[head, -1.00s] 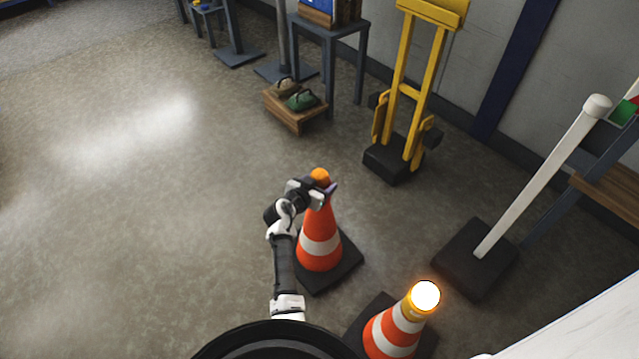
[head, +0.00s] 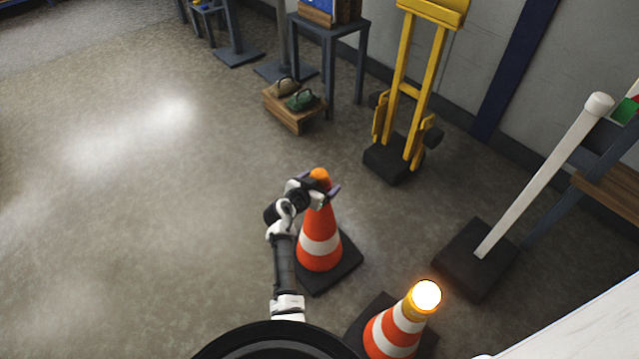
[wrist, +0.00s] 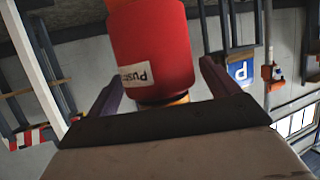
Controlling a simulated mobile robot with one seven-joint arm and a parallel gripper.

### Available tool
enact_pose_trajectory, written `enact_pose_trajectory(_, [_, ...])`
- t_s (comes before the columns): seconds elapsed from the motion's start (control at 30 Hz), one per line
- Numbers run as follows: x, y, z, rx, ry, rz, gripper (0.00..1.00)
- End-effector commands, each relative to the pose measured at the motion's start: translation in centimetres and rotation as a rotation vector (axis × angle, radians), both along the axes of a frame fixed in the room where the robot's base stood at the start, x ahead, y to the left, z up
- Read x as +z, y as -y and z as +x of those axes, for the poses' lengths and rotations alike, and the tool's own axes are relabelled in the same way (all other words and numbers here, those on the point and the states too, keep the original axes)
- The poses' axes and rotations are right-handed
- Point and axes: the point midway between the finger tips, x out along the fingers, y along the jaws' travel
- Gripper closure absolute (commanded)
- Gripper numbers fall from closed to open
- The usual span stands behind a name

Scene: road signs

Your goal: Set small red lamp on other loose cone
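The small lamp has an orange top (head: 319,175) in the head view and a red body with a white "Push" label (wrist: 150,50) in the wrist view, which looks upside down. It sits upright at the tip of an orange cone (head: 319,235) with a white band and black base. My gripper (head: 321,190) is at the cone's tip. Its two purple fingers (wrist: 165,85) stand open on either side of the lamp, with a gap visible at the right finger. The exact contact between lamp and cone is hidden.
Another striped cone (head: 390,331) with a lit lamp (head: 425,295) stands close at the lower right. A white post (head: 540,180) on a black base is right. A yellow hand truck (head: 410,90) and low wooden crate (head: 292,112) are behind. Floor left is clear.

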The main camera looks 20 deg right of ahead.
Motion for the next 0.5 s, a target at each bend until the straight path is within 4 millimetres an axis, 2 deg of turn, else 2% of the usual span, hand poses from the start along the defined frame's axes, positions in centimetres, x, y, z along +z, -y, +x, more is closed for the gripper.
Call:
enact_pose_trajectory(0.33, [0.0,-0.2,-0.2,0.001,-0.003,0.000,0.09])
enact_pose_trajectory(0.5, [1.1,-1.8,-1.4,0.003,-0.001,0.000,0.09])
